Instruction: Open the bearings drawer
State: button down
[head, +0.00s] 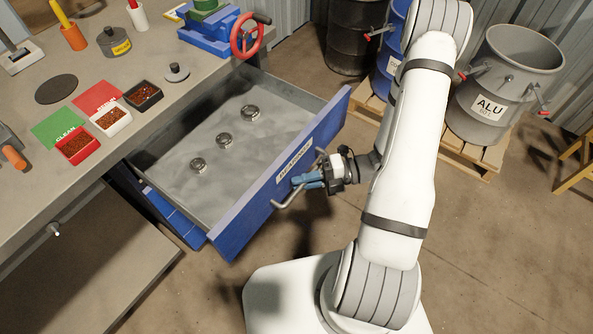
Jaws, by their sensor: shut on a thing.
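The bearings drawer (232,215) is blue-fronted with a grey inside and stands pulled well out from under the bench. A white label (294,160) is on its front; I cannot read it surely. Three metal ring bearings (223,140) lie spaced in a row on the drawer floor. My gripper (304,179) is at the outer side of the drawer front, shut on the grey bar handle (289,199). Part of the handle is hidden behind the gripper.
The workbench (35,190) holds a blue vise (208,42) with a red wheel, small trays of scrap (77,149), and red and green cards.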

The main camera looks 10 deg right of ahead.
jog(key=shift+s, duration=0.15)
jog(key=c, duration=1.5)
grip_release()
jog(key=shift+o, duration=0.2)
jog(key=shift+d, duration=0.1)
jog(key=d+r, duration=0.1)
jog(key=d, duration=0.6)
jog(key=shift+d, duration=0.35)
jog(key=shift+s, duration=0.1)
